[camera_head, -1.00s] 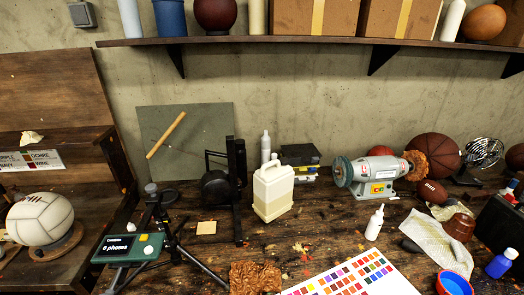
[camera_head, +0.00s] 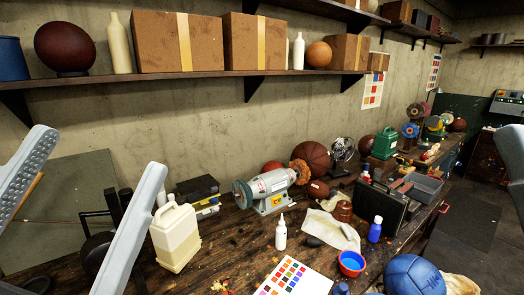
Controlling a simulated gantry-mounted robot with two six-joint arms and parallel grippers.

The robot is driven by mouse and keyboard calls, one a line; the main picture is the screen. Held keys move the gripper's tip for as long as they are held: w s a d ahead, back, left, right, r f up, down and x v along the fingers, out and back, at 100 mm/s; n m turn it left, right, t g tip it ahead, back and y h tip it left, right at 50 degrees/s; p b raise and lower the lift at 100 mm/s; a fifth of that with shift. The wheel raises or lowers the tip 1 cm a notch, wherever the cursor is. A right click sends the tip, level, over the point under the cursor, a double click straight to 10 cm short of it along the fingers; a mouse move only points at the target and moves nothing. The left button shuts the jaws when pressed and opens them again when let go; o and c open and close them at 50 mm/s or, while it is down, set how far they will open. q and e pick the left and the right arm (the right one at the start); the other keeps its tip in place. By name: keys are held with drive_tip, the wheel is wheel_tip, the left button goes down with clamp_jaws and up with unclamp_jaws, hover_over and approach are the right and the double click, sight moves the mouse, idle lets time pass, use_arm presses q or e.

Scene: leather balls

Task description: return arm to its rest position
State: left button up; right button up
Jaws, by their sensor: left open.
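My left gripper (camera_head: 98,155) shows at the left of the head view. Its two long pale grey fingers are spread wide apart, with nothing between them, in front of the wall and the bench. The near finger partly covers a dark stand beside the cream jug (camera_head: 174,238). Part of my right gripper (camera_head: 512,155) shows as a pale grey piece cut off by the right edge. Its jaw opening is out of frame.
The wooden bench holds a bench grinder (camera_head: 268,190), white bottle (camera_head: 281,233), colour chart (camera_head: 296,278), blue-lined red bowl (camera_head: 351,263), black case (camera_head: 384,207) and blue ball (camera_head: 413,276). A shelf (camera_head: 200,77) with boxes runs above. Dark floor (camera_head: 470,200) is open at right.

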use_arm(q)
drive_tip(key=a+r+n+t+y+p, duration=0.1)
drive_tip(key=a+r+n+y+p, duration=0.1)
drive_tip(key=r+p, duration=0.9)
drive_tip(key=a+r+n+t+y+p, duration=0.1)
drive_tip(key=r+n+p, duration=0.4)
drive_tip(key=r+p, duration=0.6)
wheel_tip(320, 180, up, 3)
drive_tip(key=a+y, duration=0.1)
drive_tip(key=y, duration=0.1)
drive_tip(key=shift+s+f+n+y, duration=0.2)
drive_tip(key=shift+s+n+y, duration=0.1)
drive_tip(key=shift+n+y, duration=0.1)
use_arm(e)
wheel_tip(320, 180, up, 22)
drive_tip(key=shift+r, duration=0.25)
use_arm(q)
drive_tip(key=shift+f+y, duration=0.15)
drive_tip(key=shift+y, duration=0.15)
use_arm(e)
drive_tip(key=shift+a+f, duration=0.1)
drive_tip(key=shift+f, duration=0.05)
